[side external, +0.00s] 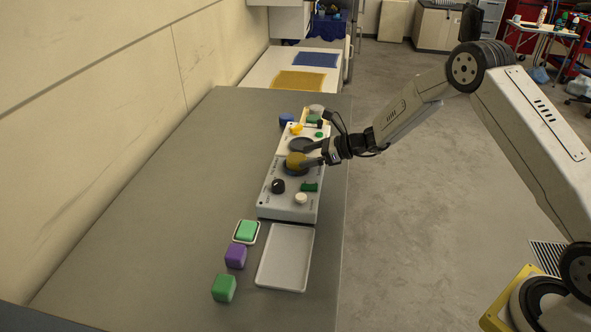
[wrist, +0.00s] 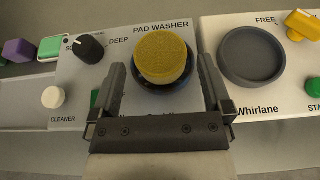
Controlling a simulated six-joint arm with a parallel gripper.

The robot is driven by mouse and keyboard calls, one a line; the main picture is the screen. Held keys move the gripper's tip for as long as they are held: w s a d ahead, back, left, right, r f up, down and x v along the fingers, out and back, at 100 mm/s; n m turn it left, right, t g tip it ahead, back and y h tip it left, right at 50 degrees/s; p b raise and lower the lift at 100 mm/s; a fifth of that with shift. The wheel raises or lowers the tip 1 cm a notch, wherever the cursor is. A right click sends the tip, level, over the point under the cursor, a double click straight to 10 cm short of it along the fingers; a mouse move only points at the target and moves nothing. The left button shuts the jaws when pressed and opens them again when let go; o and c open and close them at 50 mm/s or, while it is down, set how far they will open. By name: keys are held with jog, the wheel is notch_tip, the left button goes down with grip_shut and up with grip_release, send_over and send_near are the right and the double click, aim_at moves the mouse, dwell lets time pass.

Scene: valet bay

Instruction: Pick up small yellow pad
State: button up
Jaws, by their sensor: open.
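The small yellow pad (wrist: 162,57) is a round yellow block sitting on the dark round seat (wrist: 142,92) of the pad washer in the wrist view. In the side view the yellow pad (side external: 295,160) is partly covered by my gripper. My gripper (wrist: 160,70) is open, with one finger on each side of the pad, and holds nothing. In the side view my gripper (side external: 305,153) reaches in from the right at the pad. I cannot tell whether the fingers touch it.
The washer panel (wrist: 75,80) carries a black knob (wrist: 88,49) and a white button (wrist: 53,97). Beside it is the Whirlane unit with an empty dark round dish (wrist: 252,55) and a yellow handle (wrist: 303,25). An empty tray (side external: 262,270), green and purple blocks (side external: 235,256) lie nearer the camera.

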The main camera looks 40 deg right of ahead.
aim_at(293, 159)
jog(key=shift+x, duration=1.05)
jog(key=c, duration=1.1)
